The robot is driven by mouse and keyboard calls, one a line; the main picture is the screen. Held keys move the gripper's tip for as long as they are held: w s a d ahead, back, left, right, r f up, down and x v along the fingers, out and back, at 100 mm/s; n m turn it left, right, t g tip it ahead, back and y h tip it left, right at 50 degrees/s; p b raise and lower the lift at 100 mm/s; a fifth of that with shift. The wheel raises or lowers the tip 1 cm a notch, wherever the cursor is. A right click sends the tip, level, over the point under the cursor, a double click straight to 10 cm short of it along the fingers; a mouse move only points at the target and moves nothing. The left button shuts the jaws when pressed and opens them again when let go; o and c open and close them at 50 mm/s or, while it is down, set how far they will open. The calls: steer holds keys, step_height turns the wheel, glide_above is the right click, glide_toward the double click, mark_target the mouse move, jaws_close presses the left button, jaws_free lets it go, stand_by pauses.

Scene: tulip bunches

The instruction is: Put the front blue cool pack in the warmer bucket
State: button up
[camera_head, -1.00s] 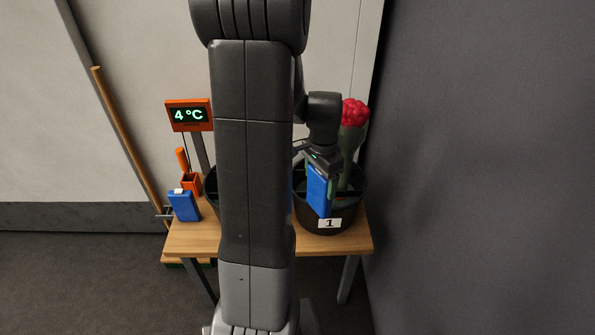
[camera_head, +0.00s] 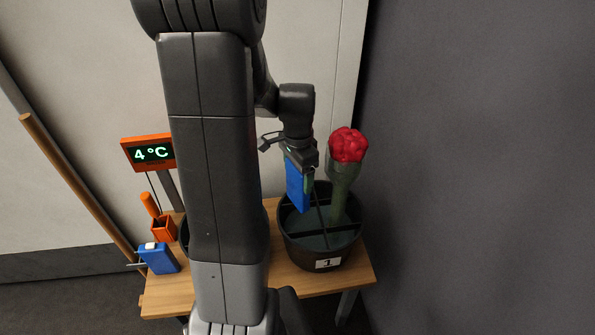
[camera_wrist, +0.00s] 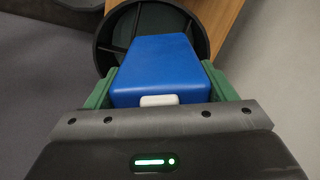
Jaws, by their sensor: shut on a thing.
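My gripper (camera_head: 299,163) is shut on a blue cool pack (camera_head: 297,188) and holds it upright over the left part of black bucket 1 (camera_head: 328,262). In the wrist view the blue pack (camera_wrist: 158,68) with its white cap sits between the green fingers, and the dark bucket rim (camera_wrist: 104,58) shows behind it. Whether the pack's lower end is inside the rim I cannot tell. A second blue cool pack (camera_head: 160,259) with a white cap stands at the table's left. Another dark bucket (camera_head: 265,232) is mostly hidden behind my arm. The display (camera_head: 149,153) reads 4 °C.
Bucket 1 has dividers and holds a red tulip bunch (camera_head: 348,147) at its right. An orange holder (camera_head: 162,228) stands behind the second pack. A wooden pole (camera_head: 75,190) leans at the left. The wooden table (camera_head: 300,284) has bare room at its front.

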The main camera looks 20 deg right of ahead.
steer(key=shift+f+b, duration=4.65)
steer(key=shift+f, duration=1.65)
steer(key=o, duration=1.3)
steer(key=shift+r, duration=0.15)
step_height(320, 180, up, 14)
steer(key=p, duration=0.1)
steer(key=shift+f+p, duration=0.2)
steer(key=shift+p, duration=0.15)
steer(key=shift+f, duration=0.1)
step_height(320, 180, down, 14)
steer(key=shift+f+b, duration=0.1)
steer(key=shift+b, duration=0.8)
steer(key=shift+w+r+p, duration=0.1)
steer(key=shift+r+p, duration=0.6)
steer(key=shift+r, duration=0.25)
steer(key=shift+r+p, duration=0.3)
steer(key=shift+r, duration=0.2)
